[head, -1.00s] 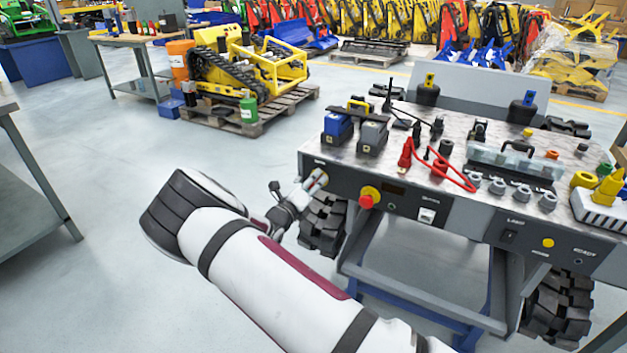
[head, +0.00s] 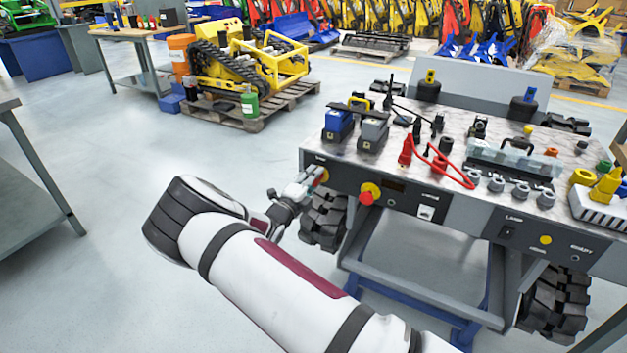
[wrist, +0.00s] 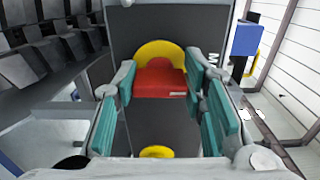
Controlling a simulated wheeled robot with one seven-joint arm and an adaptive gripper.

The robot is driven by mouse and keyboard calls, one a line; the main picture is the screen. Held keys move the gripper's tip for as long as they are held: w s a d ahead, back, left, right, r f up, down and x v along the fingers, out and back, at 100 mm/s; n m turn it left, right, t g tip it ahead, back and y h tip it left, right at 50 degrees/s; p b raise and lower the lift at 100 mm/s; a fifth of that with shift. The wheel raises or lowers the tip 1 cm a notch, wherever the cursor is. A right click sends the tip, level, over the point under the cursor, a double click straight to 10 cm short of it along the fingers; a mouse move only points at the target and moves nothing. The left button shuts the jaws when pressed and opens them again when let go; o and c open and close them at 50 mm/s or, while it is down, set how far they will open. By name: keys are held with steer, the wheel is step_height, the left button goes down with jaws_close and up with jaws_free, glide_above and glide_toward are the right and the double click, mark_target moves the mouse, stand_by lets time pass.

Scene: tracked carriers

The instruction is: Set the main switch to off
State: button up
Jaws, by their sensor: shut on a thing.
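The main switch is a red handle (wrist: 160,82) on a yellow round plate (wrist: 160,52), set in the dark front panel in the wrist view. In the head view a small yellow and red part of the switch (head: 323,175) shows at the panel's left end. My gripper (head: 308,182) reaches it from the left in the head view. In the wrist view its teal-padded fingers (wrist: 160,90) stand on both sides of the red handle and are shut on it. The label near the switch is mostly hidden, so I cannot read its setting.
A red knob on a yellow base (head: 369,193) sits to the right on the same panel. The bench top (head: 320,150) carries a blue battery pack (head: 338,125), a grey one and red cable (head: 455,172).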

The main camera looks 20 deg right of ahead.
stand_by(0.4)
steer(key=o, duration=1.2)
steer(key=shift+c, duration=0.2)
steer(key=v, duration=1.2)
steer(key=shift+a, duration=0.1)
